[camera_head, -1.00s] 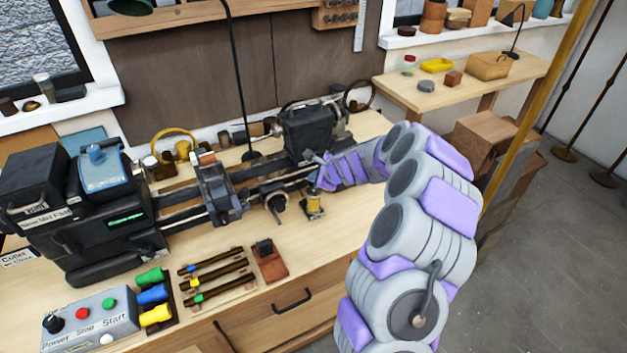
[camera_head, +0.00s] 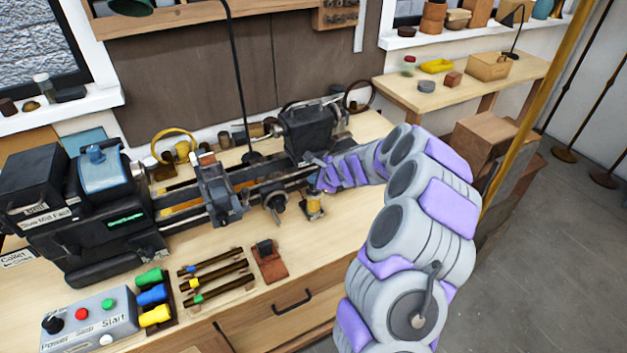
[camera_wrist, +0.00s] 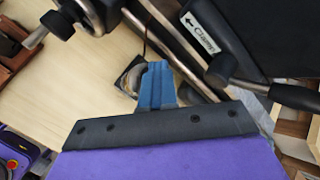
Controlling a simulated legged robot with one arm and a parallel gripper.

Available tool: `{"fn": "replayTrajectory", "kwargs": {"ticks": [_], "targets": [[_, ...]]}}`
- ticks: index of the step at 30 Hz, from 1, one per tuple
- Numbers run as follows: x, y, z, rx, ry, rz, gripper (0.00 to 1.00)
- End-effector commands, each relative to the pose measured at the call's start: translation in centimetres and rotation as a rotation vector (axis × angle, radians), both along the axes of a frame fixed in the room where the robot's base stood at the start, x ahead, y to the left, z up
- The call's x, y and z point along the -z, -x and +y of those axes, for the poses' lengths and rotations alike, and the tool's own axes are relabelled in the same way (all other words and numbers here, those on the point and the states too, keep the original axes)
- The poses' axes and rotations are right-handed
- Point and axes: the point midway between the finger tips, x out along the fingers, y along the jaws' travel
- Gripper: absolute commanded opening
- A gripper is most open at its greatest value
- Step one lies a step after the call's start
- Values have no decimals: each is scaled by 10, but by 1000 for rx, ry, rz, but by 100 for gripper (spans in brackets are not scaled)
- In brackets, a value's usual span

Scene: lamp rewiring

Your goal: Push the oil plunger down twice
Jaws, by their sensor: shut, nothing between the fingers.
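The oiler with the plunger is a small yellow cylinder on a dark base (camera_head: 314,207), standing on the bench in front of the lathe. My gripper shows in the wrist view as closed blue fingers (camera_wrist: 157,70), with nothing held between them. In the head view its purple end lies just above and behind the oiler. In the wrist view the oiler's dark square base (camera_wrist: 124,74) and a pale curved part show beside and behind the fingers. The plunger top is mostly hidden, so I cannot tell whether the fingers touch it.
The black lathe (camera_head: 308,130) stands close behind my gripper, with its handwheel (camera_head: 275,200) left of the oiler. A lever with a dark handle (camera_wrist: 285,96) is right of the fingers. The bench front right of the brown block (camera_head: 270,262) is clear.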

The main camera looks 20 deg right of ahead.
Motion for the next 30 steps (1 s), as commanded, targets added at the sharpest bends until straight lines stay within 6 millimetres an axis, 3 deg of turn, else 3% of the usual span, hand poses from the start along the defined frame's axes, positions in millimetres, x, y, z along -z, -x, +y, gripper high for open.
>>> {"fn": "replayTrajectory", "kwargs": {"ticks": [18, 30], "targets": [[-32, 0, 0, -1, 1, 0, 0], [-33, 0, 0, 0, 0, 0, 0]]}}
